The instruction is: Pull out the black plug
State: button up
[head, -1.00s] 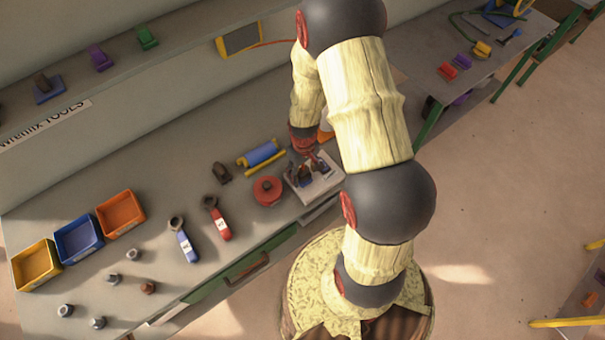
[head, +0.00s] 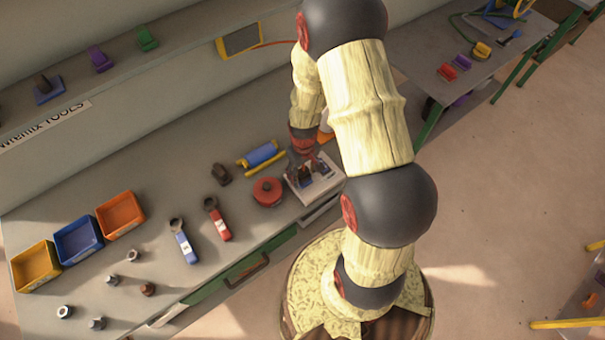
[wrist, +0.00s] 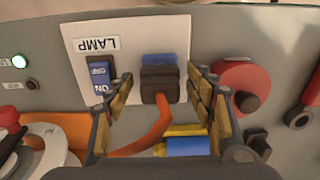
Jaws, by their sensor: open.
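The black plug (wrist: 160,85) sits against a blue socket (wrist: 158,60) on a white plate (wrist: 78,38) marked LAMP, in the wrist view. An orange cord (wrist: 150,136) runs from the plug toward my gripper. My gripper (wrist: 158,98) is open, with one finger on each side of the plug and visible gaps between. In the head view my gripper (head: 304,174) is over the white plate (head: 325,188), and the arm hides part of it. I cannot make out the plug clearly there.
A blue rocker switch (wrist: 101,80) is beside the socket. A red round object (head: 267,191) stands close left of the plate, and a blue-and-yellow object (head: 260,155) lies behind it. Wrenches (head: 183,241) and bins (head: 78,240) are farther left.

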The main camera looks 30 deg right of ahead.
aim_at(303, 170)
jog(key=shift+c, duration=0.7)
grip_shut()
jog(key=shift+r, duration=0.1)
jog(key=shift+r+p, duration=2.1)
jog(key=shift+r, duration=0.85)
jog(key=shift+f, duration=0.1)
